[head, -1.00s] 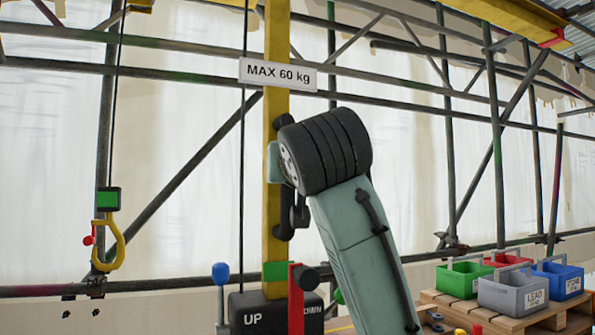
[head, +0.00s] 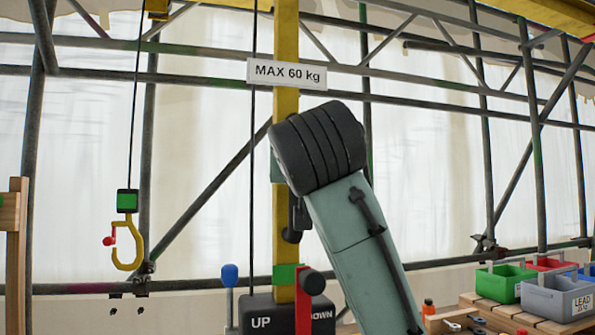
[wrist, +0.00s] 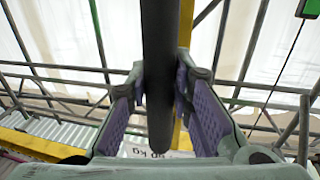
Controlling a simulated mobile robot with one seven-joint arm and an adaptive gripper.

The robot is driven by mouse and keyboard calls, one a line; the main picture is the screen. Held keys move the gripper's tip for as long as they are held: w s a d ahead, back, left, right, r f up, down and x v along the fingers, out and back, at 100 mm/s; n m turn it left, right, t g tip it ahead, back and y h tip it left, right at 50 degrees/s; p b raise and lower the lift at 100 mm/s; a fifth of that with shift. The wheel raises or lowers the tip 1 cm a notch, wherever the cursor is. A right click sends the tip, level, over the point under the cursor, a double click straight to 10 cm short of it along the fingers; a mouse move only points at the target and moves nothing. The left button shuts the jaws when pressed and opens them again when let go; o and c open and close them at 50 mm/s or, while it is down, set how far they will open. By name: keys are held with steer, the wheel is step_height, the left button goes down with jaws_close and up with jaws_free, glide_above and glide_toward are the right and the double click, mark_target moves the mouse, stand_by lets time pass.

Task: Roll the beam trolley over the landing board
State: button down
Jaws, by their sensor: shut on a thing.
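My gripper (wrist: 167,95) is shut on a dark upright bar (wrist: 159,60) in the wrist view, its purple-padded fingers on either side. I cannot tell what the bar's upper end joins. In the head view my arm hides the gripper. A yellow hook (head: 128,250) with a red catch hangs under a black and green block (head: 127,201) on a thin line at the left. A yellow part (head: 157,8) above the line is cut by the top edge; I cannot tell whether it is the beam trolley. I cannot make out the landing board.
A yellow mast (head: 286,130) with a "MAX 60 kg" sign (head: 287,74) rises behind my arm. An UP/DOWN lever box (head: 262,318) stands at its foot. A wooden post (head: 15,250) is at far left. Grey (head: 553,298) and green (head: 498,282) bins stand on pallets at right.

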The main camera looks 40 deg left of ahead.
steer(key=c, duration=1.4)
jaws_free()
steer(key=shift+s+a, duration=0.2)
steer(key=shift+d, duration=0.1)
steer(key=v, duration=1.2)
